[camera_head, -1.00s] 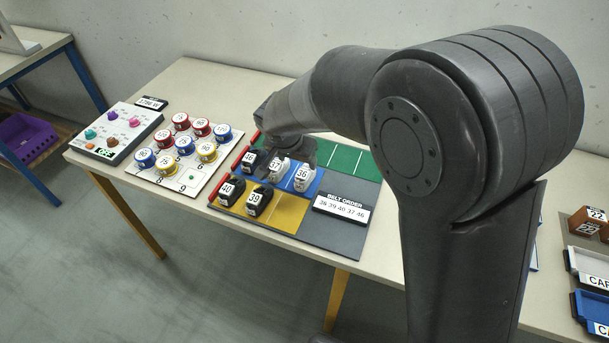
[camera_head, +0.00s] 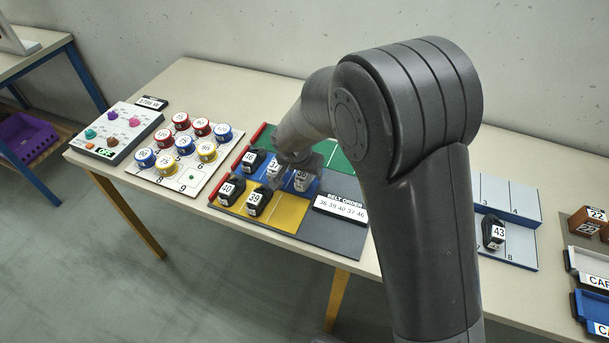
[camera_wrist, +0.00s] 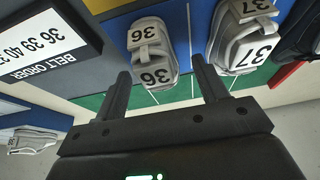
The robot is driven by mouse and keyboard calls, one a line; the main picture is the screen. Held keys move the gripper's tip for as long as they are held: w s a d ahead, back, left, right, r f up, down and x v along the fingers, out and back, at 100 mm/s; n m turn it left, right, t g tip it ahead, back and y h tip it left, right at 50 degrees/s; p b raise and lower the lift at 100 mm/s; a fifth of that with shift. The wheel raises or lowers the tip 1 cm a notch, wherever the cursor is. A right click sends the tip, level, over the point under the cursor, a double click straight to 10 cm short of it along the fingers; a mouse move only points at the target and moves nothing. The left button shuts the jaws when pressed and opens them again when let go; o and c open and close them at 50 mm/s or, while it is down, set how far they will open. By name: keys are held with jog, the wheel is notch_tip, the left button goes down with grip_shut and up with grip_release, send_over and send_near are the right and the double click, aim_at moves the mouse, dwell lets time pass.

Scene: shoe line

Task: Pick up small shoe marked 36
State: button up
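The small white-grey shoe marked 36 (camera_wrist: 152,55) stands on the blue strip in the wrist view, just ahead of and between my two fingers. In the head view the shoe marked 36 (camera_head: 302,183) is partly hidden by my gripper (camera_head: 297,162), which is over its back end. My gripper (camera_wrist: 160,68) is open, with one finger on each side of the shoe; I see a gap on both sides. A similar white-grey shoe marked 37 (camera_wrist: 243,38) stands beside it, outside the right finger.
Black shoes, including 39 (camera_head: 258,201) and 40 (camera_head: 231,190), stand on the coloured mat (camera_head: 338,240). A belt order sign (camera_head: 341,208) lies to the right. Round tins (camera_head: 165,140) are at left. A black shoe 43 (camera_head: 494,232) stands on a blue-grey tray (camera_head: 520,262).

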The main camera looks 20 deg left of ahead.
jog(key=c, duration=1.1)
